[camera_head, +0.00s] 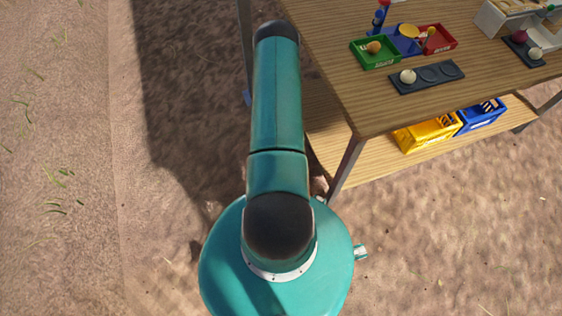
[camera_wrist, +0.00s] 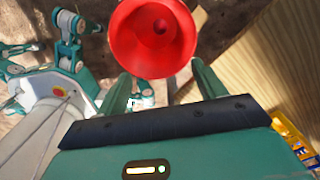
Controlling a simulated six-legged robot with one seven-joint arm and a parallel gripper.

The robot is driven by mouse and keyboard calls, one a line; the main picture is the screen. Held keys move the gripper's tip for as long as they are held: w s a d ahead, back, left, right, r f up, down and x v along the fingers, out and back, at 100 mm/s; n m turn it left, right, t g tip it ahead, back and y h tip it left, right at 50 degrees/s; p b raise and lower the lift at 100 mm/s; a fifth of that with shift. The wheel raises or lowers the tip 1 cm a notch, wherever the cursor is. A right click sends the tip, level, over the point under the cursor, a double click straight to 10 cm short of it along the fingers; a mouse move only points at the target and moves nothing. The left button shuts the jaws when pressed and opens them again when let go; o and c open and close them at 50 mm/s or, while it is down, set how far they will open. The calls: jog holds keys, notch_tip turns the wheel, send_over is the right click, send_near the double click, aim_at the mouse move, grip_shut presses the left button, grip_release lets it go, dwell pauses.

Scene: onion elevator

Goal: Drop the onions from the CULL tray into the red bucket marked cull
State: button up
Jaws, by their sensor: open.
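The red bucket (camera_wrist: 152,14) shows in the wrist view at the top middle, seen from above into its open mouth; I cannot read any mark on it. My gripper (camera_wrist: 160,68) is open, its two green fingers spread toward the bucket, with no onion visible between them. In the head view a red tray (camera_head: 446,44) sits on the table beside a blue sorter piece; its lettering is too small to read, and I cannot tell whether it holds onions. A green tray (camera_head: 366,61) holds an orange-brown onion (camera_head: 374,47). The bucket and gripper are not seen in the head view.
The wooden table (camera_head: 370,110) also bears a dark slotted plate (camera_head: 428,84) with a white onion (camera_head: 408,76) and, at right, another dark plate with a red and a white onion. Yellow (camera_head: 428,135) and blue (camera_head: 482,117) crates stand on the lower shelf. Bare ground lies left.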

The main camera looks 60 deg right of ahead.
notch_tip(320, 180, up, 4)
jog(key=shift+r, duration=0.15)
dwell(0.6)
